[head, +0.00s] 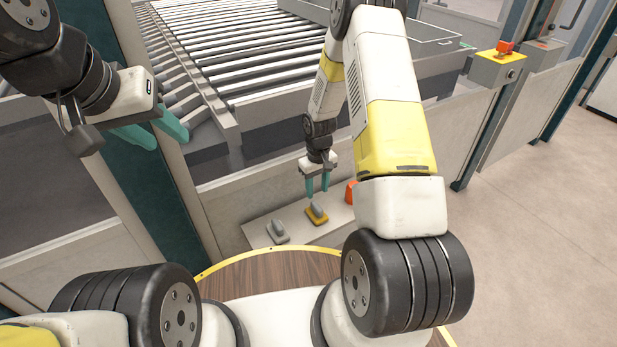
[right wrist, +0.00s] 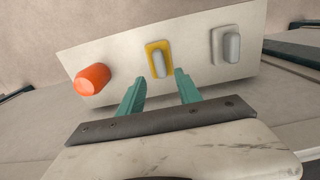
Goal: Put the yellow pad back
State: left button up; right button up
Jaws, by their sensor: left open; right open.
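The yellow pad (head: 317,215), a flat yellow base with a grey grip on top, sits on a pale shelf (head: 300,237). It also shows in the right wrist view (right wrist: 158,61), between the grey block and the orange piece. My right gripper (head: 317,191) is open and empty. Its teal fingers point down just above the pad. In the right wrist view the fingertips (right wrist: 159,76) lie either side of the pad's near end; contact cannot be told. My left gripper (head: 167,138) is open and empty at the upper left, away from the shelf.
A grey block with a grip (head: 278,233) stands left of the pad, and an orange piece (head: 350,191) stands to its right. The machine's roller bed (head: 250,60) lies behind the low panel. A yellow box with a red button (head: 497,65) is at the right.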

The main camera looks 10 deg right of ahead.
jog(key=s+r+m+t, duration=0.1)
jog(key=s+r, duration=0.1)
jog(key=r, duration=1.1)
jog(key=s+r+m+t, duration=0.1)
jog(key=s+r+t, duration=0.15)
jog(key=r, duration=1.05)
jog(key=s+a+r+t+y, duration=0.1)
jog(key=s+r, duration=0.6)
jog(key=s, duration=0.3)
jog(key=s+a+r+m+t+y, duration=0.1)
jog(key=s+r, duration=0.6)
jog(key=s, duration=0.3)
jog(key=shift+r+t, duration=0.35)
jog(key=shift+r, duration=0.05)
jog(key=shift+w+a, duration=0.1)
